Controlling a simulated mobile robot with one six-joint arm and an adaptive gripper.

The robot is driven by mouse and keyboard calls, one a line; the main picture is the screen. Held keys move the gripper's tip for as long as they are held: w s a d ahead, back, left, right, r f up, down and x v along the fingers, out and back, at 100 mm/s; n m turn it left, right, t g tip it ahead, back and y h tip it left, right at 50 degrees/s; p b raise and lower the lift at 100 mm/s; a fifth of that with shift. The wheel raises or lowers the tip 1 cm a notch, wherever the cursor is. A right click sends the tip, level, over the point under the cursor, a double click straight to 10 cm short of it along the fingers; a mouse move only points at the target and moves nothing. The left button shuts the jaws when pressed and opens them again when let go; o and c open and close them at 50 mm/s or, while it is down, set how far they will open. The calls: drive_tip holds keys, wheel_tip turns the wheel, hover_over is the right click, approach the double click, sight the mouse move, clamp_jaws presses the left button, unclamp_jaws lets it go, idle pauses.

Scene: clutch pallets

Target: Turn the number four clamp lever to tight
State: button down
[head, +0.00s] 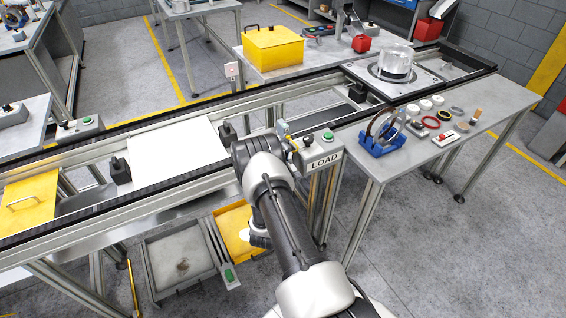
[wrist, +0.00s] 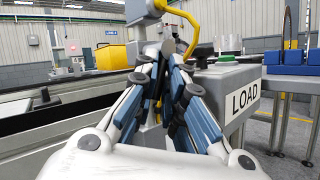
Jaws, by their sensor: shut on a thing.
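My gripper (wrist: 171,52) reaches the conveyor edge beside the LOAD box (wrist: 241,95). Its fingertips meet in the wrist view, shut on a small dark part in front of a grey post (wrist: 145,12). The fingers hide most of that part, so I cannot tell its shape or angle, or whether it is the number four clamp lever. I can read no lever number in either view. In the head view my own wrist covers the fingertips. The LOAD box shows there too (head: 322,158), just right of my gripper, with a green button on top.
A yellow cable (wrist: 188,16) loops from the post close above my fingertips. The conveyor (head: 95,213) carries a white plate (head: 175,145) and black blocks. A bench (head: 387,166) at right holds a blue rack (head: 382,139) and small parts. Bins (head: 180,258) lie below the conveyor.

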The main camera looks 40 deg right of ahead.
drive_tip(key=shift+w+d+r, duration=0.1)
drive_tip(key=shift+d+r, duration=0.1)
drive_tip(key=shift+r, duration=0.2)
drive_tip(key=c, duration=1.7)
unclamp_jaws()
drive_tip(key=shift+d+f, duration=0.15)
drive_tip(key=shift+f, duration=0.05)
